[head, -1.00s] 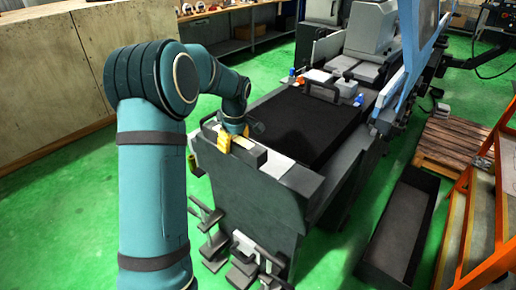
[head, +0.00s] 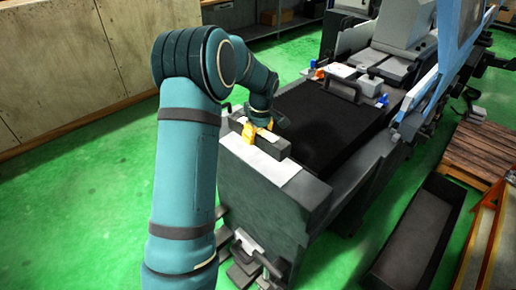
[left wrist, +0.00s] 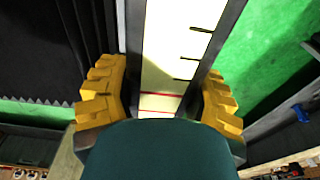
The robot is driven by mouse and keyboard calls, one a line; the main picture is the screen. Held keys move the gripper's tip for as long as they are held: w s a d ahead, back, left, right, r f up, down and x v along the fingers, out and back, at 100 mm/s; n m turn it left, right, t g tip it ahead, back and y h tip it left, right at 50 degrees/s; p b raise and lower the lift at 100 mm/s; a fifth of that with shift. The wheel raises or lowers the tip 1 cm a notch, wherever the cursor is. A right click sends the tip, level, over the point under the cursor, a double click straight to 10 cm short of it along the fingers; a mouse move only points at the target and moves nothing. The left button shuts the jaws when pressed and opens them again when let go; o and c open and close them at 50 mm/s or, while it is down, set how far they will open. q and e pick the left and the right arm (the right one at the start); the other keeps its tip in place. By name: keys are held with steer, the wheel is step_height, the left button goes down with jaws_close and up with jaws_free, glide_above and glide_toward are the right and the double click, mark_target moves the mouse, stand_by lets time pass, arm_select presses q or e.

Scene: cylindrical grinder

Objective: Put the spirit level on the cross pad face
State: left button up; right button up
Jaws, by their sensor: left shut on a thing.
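The spirit level appears as a dark grey bar (head: 274,146) on or just above the near end of the machine in the head view. My left gripper (head: 257,131), with yellow fingertips, is shut on it near its left end. Whether the bar touches the surface below is unclear. A pale patch (head: 279,172) shows in front of the bar, probably the cross pad face. In the left wrist view, a cream strip (left wrist: 180,45) with black ticks and red lines runs between the yellow fingers of my left gripper (left wrist: 160,105). My right gripper is out of view.
A black machine table (head: 325,125) with a handle lies beyond the bar. Orange and blue parts stand at its far end. A dark open bin (head: 420,235) and a wooden pallet (head: 480,150) are on the floor at right. Green floor is clear at left.

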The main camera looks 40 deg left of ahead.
mark_target(257, 153)
arm_select(q)
steer(key=shift+f+b, duration=0.4)
steer(key=shift+f, duration=2.2)
steer(key=o, duration=1.3)
steer(key=shift+f, duration=0.1)
steer(key=shift+o, duration=0.2)
steer(key=r, duration=0.4)
steer(key=d+r+p, duration=0.1)
steer(key=r, duration=0.3)
steer(key=r+p, duration=0.1)
steer(key=r, duration=0.3)
steer(key=shift+d, duration=0.2)
